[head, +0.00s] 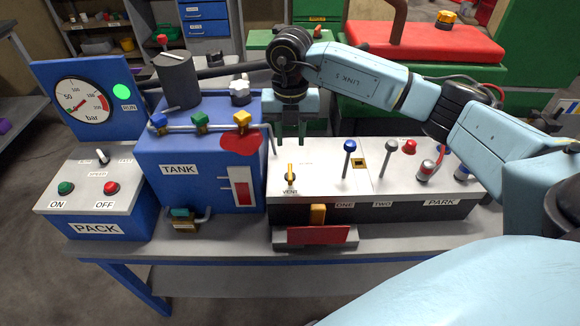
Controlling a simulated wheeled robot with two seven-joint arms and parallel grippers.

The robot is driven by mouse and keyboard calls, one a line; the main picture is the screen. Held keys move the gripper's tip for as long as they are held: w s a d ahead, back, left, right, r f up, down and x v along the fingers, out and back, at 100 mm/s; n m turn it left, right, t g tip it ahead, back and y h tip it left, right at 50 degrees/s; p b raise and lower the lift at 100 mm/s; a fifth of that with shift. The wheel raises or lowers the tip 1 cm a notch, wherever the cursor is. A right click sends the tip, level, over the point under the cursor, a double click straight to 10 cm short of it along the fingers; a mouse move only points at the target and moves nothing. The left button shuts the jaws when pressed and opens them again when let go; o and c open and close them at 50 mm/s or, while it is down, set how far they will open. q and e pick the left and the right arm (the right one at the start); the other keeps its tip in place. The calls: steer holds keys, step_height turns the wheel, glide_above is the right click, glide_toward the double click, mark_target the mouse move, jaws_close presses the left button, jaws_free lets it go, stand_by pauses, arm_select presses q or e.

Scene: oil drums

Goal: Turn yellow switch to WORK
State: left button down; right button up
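A yellow switch (290,174) stands on the light top of the control box (325,162), near its left end. Its handle points up in the picture, and a label that seems to read VENT lies just below it. No WORK label is readable; the area above the switch is partly behind my gripper. My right gripper (290,138) points down just above the switch in the picture, with its two fingers apart and nothing between them. I cannot tell its exact height over the switch. My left gripper is not in view.
Blue- and red-knobbed levers (349,146) stand right of the switch. The blue TANK (155,185) with coloured valve knobs is close on the left. The PACK box (75,215) and gauge (84,106) are farther left. A red pedal-like plate (318,235) sits in front.

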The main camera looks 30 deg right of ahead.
mark_target(290, 171)
step_height(290, 171, down, 10)
steer(key=shift+f, duration=0.25)
jaws_close()
